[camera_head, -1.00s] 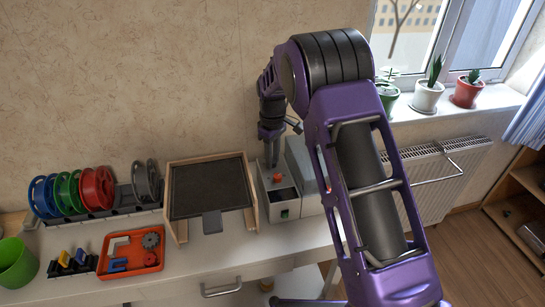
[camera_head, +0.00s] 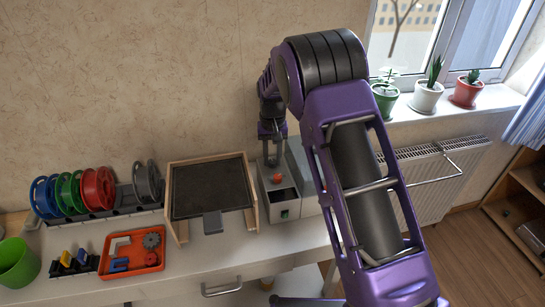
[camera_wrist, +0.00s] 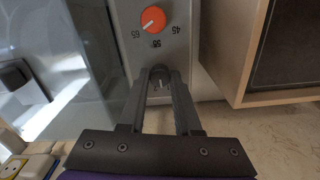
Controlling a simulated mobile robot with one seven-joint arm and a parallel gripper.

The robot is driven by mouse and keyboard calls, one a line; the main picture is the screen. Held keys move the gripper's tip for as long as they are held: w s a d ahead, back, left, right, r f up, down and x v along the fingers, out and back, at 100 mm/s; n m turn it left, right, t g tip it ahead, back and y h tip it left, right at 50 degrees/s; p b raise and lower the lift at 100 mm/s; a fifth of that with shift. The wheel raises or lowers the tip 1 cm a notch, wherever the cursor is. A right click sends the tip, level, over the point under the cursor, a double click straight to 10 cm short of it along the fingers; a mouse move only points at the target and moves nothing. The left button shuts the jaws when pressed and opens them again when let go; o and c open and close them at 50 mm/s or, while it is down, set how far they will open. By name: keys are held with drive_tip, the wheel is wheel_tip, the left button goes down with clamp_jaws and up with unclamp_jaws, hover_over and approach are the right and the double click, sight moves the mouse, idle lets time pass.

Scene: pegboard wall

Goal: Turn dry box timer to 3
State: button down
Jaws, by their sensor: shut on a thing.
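The dry box (camera_head: 283,205) is a grey appliance at the back of the white bench, with an orange knob (camera_head: 277,178) on top. In the wrist view its panel (camera_wrist: 190,70) appears upside down, with the orange knob (camera_wrist: 153,19) among printed numbers such as 45 and 65. My gripper (camera_wrist: 161,76) is shut on a small dark timer knob (camera_wrist: 160,85) with a white pointer mark. The fingers stand on either side of it and hide any numbers around it. In the head view my gripper (camera_head: 272,160) reaches down behind the orange knob.
A wood-framed dark panel (camera_head: 210,188) stands close left of the dry box. Further left are filament spools (camera_head: 97,188), an orange tray (camera_head: 132,250) and a green cup (camera_head: 17,263). Potted plants (camera_head: 426,95) line the windowsill at right.

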sight(272, 161)
drive_tip(key=m, duration=1.2)
drive_tip(key=shift+m+p, duration=0.3)
idle(0.4)
drive_tip(key=c, duration=0.6)
unclamp_jaws()
wheel_tip(272, 161, up, 18)
drive_tip(key=shift+f, duration=0.25)
drive_tip(key=shift+s, duration=0.1)
